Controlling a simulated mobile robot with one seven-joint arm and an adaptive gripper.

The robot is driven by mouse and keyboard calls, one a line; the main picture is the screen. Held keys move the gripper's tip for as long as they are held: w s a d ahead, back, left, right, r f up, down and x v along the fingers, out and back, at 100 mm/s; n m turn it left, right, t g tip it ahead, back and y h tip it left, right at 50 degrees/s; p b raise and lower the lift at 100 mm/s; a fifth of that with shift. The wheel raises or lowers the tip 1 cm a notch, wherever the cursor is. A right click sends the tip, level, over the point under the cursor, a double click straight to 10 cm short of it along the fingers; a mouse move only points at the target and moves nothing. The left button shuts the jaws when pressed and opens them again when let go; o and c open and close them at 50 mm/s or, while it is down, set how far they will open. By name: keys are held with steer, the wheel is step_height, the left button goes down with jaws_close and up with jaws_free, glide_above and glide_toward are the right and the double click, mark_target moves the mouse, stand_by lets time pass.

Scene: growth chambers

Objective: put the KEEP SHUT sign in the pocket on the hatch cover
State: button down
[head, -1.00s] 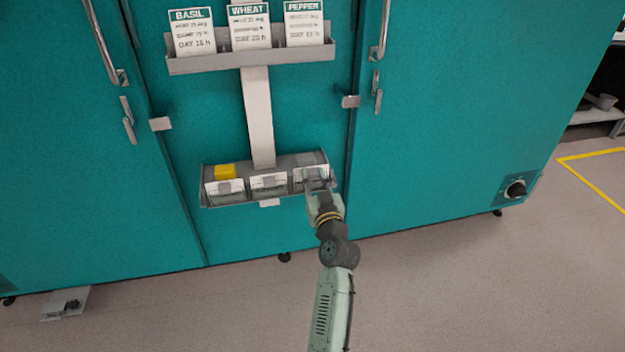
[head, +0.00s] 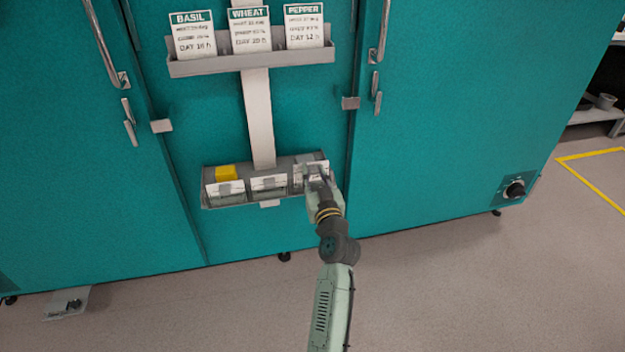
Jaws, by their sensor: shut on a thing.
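My gripper (head: 319,178) is shut on a white card (head: 317,167) at the right end of the lower grey rack (head: 243,203) on the teal chamber front. The fingers partly cover the card and no writing on it can be read, so I cannot tell if it is the KEEP SHUT sign. Two similar white-fronted cards, left (head: 225,188) and middle (head: 269,183), stand in the same rack. I cannot make out a hatch cover or its pocket in this view.
An upper rack (head: 250,60) holds BASIL (head: 193,35), WHEAT (head: 249,30) and PEPPER (head: 304,26) cards. A yellow block (head: 226,173) sits in the lower rack. Door handles (head: 378,40) stick out on both sides.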

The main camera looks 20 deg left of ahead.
stand_by(0.4)
steer(key=shift+r+p, duration=0.85)
steer(key=shift+r, duration=0.65)
steer(key=shift+r, duration=0.3)
steer(key=b+v, duration=0.1)
steer(key=v, duration=0.9)
stand_by(0.5)
stand_by(0.3)
